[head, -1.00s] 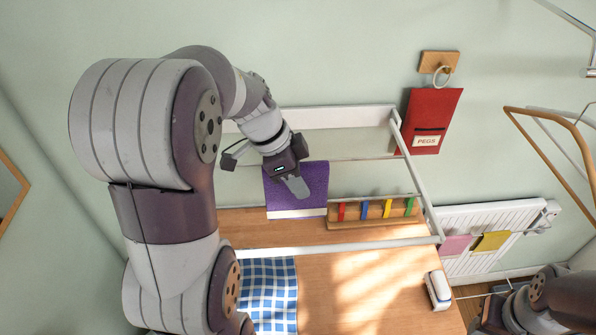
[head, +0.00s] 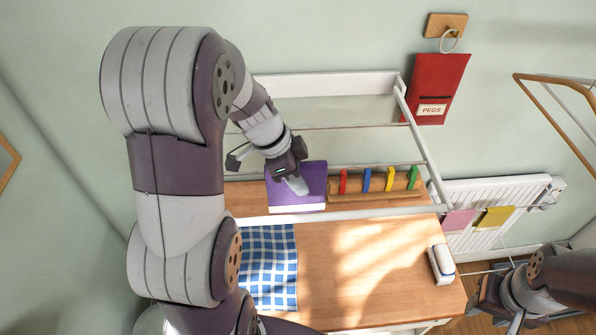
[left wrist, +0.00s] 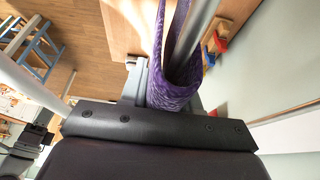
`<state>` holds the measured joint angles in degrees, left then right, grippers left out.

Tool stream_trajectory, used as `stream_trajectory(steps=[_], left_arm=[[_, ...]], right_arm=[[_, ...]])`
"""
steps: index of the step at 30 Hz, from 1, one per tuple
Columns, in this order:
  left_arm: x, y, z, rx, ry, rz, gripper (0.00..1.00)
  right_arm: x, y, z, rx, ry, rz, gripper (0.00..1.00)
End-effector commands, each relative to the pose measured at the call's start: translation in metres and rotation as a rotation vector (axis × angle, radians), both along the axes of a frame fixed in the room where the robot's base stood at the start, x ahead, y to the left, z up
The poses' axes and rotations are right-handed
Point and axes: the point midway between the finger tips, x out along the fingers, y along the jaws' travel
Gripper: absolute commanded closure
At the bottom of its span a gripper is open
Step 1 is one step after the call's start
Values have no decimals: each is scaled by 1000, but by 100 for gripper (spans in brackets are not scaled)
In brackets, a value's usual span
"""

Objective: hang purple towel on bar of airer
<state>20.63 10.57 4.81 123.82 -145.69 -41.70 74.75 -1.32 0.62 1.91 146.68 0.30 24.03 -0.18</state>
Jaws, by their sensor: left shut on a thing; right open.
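The purple towel (head: 313,180), with a white band along its lower edge, hangs at my left gripper (head: 296,182) over the white airer (head: 340,83). My left gripper is shut on it. In the head view the towel's upper edge lies about level with a thin inner bar of the airer (head: 372,164). In the left wrist view the towel (left wrist: 178,88) forms a U-shaped fold with a grey rod (left wrist: 196,38) inside it; I cannot tell whether they touch. My right gripper (head: 488,297) is open at the lower right, partly cut off.
A wooden rack with coloured pegs (head: 376,188) is right of the towel. A blue checked cloth (head: 268,265) and a white-and-blue object (head: 441,264) lie on the wooden counter (head: 340,280). A red peg bag (head: 437,88) hangs on the wall; a radiator (head: 520,200) is at right.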

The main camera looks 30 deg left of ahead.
Motion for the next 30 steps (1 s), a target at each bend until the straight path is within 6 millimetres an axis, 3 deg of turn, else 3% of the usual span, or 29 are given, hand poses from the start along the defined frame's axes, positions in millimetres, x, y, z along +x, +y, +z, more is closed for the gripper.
stream_trajectory(steps=[11, 12, 14, 23, 26, 30], left_arm=[[0, 0, -3, 0, 0, 0, 100], [0, 0, -3, 0, 0, 0, 56], [0, 0, -3, 0, -1, 0, 39], [0, 1, -1, 1, -2, 1, 39], [-2, 5, 12, 1, -6, 1, 39], [-9, 18, 45, 3, -8, 3, 39]], right_arm=[[0, 0, -1, 0, 0, 0, 57], [0, 0, -1, 0, 0, 0, 57], [0, 0, -1, 0, 0, 0, 57], [0, 0, -1, 0, 0, 0, 57], [0, 0, -2, 0, 0, 0, 57], [0, 0, -5, 0, 0, 0, 57]])
